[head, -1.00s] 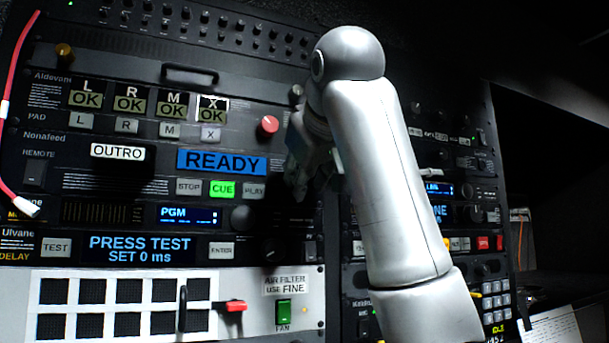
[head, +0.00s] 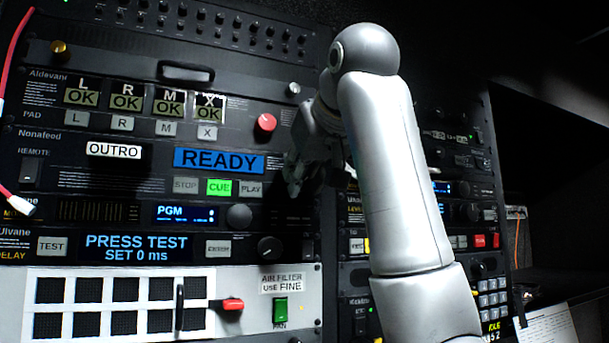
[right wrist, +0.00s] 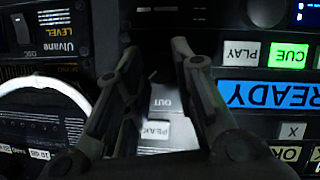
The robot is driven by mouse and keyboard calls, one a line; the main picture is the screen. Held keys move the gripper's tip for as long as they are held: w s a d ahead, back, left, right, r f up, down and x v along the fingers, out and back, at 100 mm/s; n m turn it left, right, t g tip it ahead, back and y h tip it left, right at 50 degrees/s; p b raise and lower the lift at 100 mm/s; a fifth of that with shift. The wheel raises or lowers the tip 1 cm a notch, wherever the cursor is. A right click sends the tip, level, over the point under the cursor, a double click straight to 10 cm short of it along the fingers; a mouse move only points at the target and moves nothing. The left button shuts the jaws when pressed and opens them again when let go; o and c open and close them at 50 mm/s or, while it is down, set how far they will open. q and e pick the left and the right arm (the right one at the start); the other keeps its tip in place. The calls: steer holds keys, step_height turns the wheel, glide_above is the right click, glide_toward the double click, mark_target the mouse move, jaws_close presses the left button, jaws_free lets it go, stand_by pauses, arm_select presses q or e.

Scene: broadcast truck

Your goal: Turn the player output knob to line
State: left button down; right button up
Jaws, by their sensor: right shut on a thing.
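The player unit (head: 60,153), marked Nonafeed, has a blue READY display (head: 219,161) and a lit green CUE button (head: 219,187). My right gripper (head: 294,182) is at the right end of this unit, close against the panel. In the right wrist view its two fingers (right wrist: 155,62) stand on either side of a dark knob (right wrist: 151,75), shut on it. A small pale mark shows on the knob. OUT and PEAK labels (right wrist: 156,130) show upside down beside it. The knob is hidden behind my gripper in the head view. My left gripper is out of view.
A red knob (head: 266,122) is just above and left of my right gripper. A dark knob (head: 239,216) and another dark knob (head: 270,249) are below. A red-tipped handle (head: 230,304) juts out at the filter panel. The neighbouring rack is close on the right.

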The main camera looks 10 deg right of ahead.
steer(key=o, duration=0.9)
steer(key=shift+f, duration=0.25)
steer(key=shift+o, duration=0.7)
steer(key=shift+r, duration=0.1)
steer(key=s+d+r, duration=0.1)
steer(key=s, duration=1.3)
steer(key=shift+s, duration=0.4)
steer(key=shift+d, duration=0.1)
steer(key=shift+m+y, duration=0.4)
steer(key=shift+y, duration=0.4)
steer(key=w+p, duration=0.1)
steer(key=w, duration=0.4)
steer(key=w+p, duration=0.2)
steer(key=w, duration=0.3)
steer(key=w+f+p, duration=0.1)
steer(key=w+p, duration=0.1)
steer(key=w, duration=0.2)
steer(key=shift+w+a, duration=0.4)
